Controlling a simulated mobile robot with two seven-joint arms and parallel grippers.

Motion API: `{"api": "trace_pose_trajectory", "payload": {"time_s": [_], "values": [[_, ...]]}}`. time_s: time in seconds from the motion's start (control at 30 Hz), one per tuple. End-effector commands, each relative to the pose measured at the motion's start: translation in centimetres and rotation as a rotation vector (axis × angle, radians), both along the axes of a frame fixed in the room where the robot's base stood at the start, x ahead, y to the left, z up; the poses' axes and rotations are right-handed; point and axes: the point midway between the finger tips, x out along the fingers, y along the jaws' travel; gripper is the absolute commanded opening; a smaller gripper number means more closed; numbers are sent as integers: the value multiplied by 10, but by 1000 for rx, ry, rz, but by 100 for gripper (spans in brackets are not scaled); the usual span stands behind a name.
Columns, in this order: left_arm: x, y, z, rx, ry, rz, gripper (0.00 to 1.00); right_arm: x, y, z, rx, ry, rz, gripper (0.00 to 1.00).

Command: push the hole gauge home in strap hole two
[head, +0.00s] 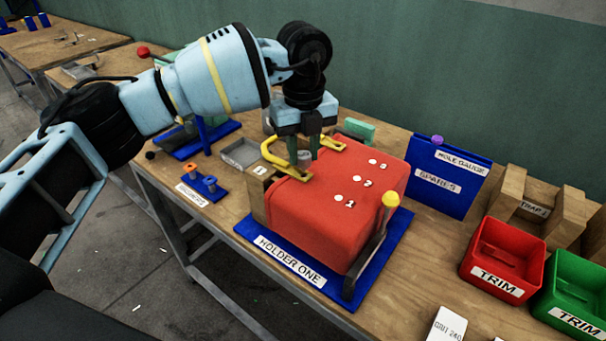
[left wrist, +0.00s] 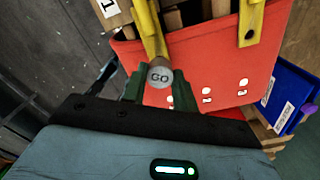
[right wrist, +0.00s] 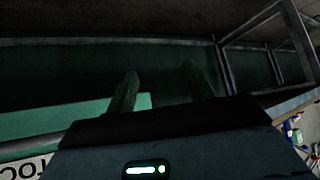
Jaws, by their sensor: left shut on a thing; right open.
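My left gripper (head: 306,158) points down over the far left edge of the red block (head: 335,215), its green fingers shut on a grey cylindrical gauge (head: 304,158). In the left wrist view the gauge's round end reads "GO" (left wrist: 159,77). A bent yellow strap (head: 283,160) runs right beside the gauge; whether they touch is unclear. A second yellow strap end (left wrist: 250,22) shows a dark hole. White spots numbered 1, 2 and 3 line the block's top. The gauge's far end is hidden. My right gripper (right wrist: 160,90) is open and empty, away from the block.
A blue HOLE GAUGE board (head: 447,178), red trim bin (head: 503,255) and green trim bin (head: 570,290) stand to the right. A grey tray (head: 240,155) lies left.

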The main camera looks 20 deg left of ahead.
Motion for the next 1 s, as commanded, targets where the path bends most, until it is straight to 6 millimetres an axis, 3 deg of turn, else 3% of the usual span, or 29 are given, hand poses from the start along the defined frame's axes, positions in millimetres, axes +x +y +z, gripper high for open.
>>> {"api": "trace_pose_trajectory", "payload": {"time_s": [0.53,1.0], "values": [[0,0,2,0,0,0,4,1,2,2,5,-3,-6,53],[0,0,26,0,-4,0,4,15,3,19,9,-44,-9,53]]}}
